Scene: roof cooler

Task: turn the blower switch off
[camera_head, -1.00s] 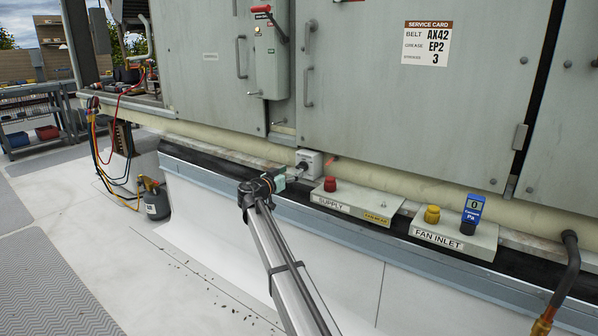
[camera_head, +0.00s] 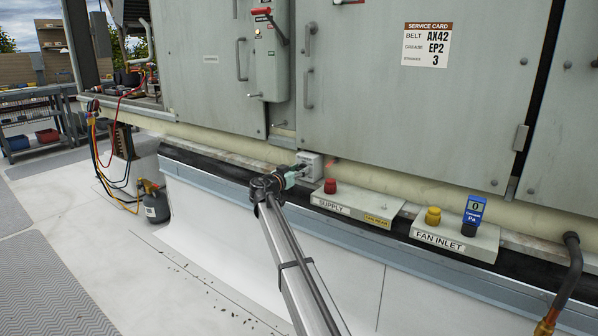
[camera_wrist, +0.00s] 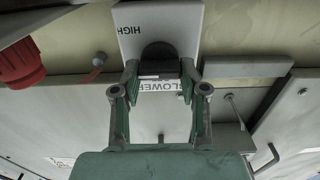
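The blower switch is a pale box (camera_head: 311,163) low on the unit's front. It also shows in the wrist view as a pale plate (camera_wrist: 185,22) with the words HIGH and BLOWER, upside down. Its dark knob (camera_wrist: 157,54) is at the plate's middle. My gripper (camera_wrist: 159,72) has its two fingers apart, one on each side of the knob. I cannot tell whether the fingers touch it. In the head view my gripper (camera_head: 297,172) is at the left front of the box and hides the knob. The knob's pointer direction is hidden.
To the right are a SUPPLY box (camera_head: 354,203) with a red cap (camera_head: 330,186) and a FAN INLET box (camera_head: 456,240) with a yellow cap (camera_head: 432,215) and blue gauge (camera_head: 474,210). A disconnect lever (camera_head: 270,18) is above. The floor at left is mostly clear.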

